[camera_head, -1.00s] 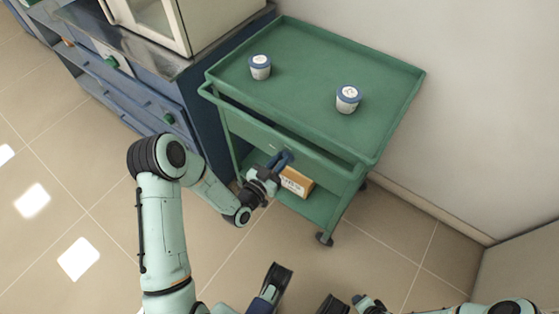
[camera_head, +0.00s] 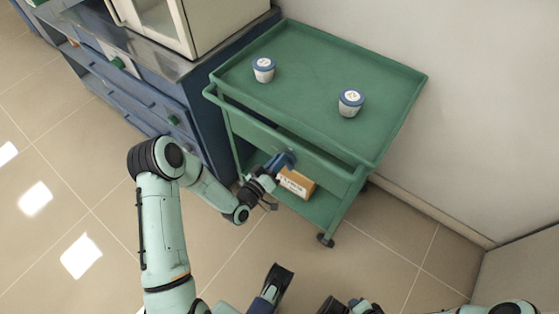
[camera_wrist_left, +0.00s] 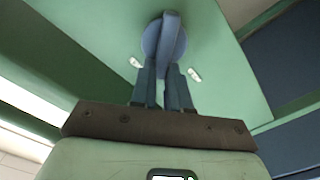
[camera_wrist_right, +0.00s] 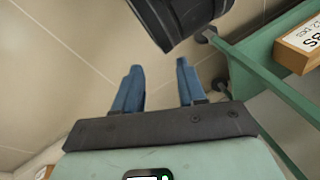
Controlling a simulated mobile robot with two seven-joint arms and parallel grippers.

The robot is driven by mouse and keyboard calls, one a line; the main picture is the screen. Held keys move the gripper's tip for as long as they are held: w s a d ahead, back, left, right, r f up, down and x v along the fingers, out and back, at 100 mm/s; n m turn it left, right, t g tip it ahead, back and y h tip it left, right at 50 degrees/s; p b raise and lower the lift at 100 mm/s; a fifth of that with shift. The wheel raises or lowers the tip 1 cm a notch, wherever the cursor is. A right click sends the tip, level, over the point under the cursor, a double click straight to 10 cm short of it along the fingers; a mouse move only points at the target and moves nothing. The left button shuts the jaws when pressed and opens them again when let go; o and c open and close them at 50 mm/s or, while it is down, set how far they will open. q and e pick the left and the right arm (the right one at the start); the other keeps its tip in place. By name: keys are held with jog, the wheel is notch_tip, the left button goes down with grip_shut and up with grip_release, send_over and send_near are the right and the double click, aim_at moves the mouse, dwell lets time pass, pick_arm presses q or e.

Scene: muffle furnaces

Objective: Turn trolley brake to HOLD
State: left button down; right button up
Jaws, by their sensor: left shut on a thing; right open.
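The green trolley (camera_head: 318,68) stands beside the blue cabinet. Its brake knob, a round blue dial with a raised bar (camera_wrist_left: 166,42), sits on the green side panel and fills the top middle of the left wrist view. The bar stands nearly upright in that picture. Two small white labels (camera_wrist_left: 135,62) (camera_wrist_left: 194,74) flank the knob, too small to read. My left gripper (camera_head: 285,161) is at this panel, its fingers (camera_wrist_left: 166,68) shut on the knob's bar. My right gripper (camera_wrist_right: 158,78) is open and empty, away from the panel.
The blue cabinet (camera_head: 145,85) is left of the trolley, a wall right. The tiled floor in front is open.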

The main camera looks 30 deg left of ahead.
pick_arm(q)
jog(key=n, duration=0.3)
jog(key=f+n+p, duration=0.1)
jog(key=n, duration=0.2)
jog(key=a+f+n, duration=0.1)
jog(key=n, duration=0.3)
jog(key=shift+f, duration=0.1)
pick_arm(e)
jog(key=shift+s+a+r+g, duration=0.2)
jog(key=shift+s+a+r, duration=0.1)
jog(key=shift+s+r, duration=0.25)
jog(key=shift+s+a+r+g, duration=0.2)
jog(key=shift+s+a+r, duration=0.1)
jog(key=shift+s, duration=0.35)
pick_arm(q)
jog(key=shift+n, duration=0.3)
pick_arm(e)
jog(key=shift+y, duration=0.3)
pick_arm(q)
jog(key=c, duration=1.1)
grip_release()
jog(key=s+a+p, duration=0.1)
jog(key=s+p, duration=0.1)
jog(key=s, duration=1.1)
jog(key=shift+s, duration=0.2)
pick_arm(e)
jog(key=s+r, duration=0.1)
jog(key=s+a+r+g, duration=0.1)
jog(key=shift+s+a, duration=0.15)
jog(key=shift+s, duration=0.15)
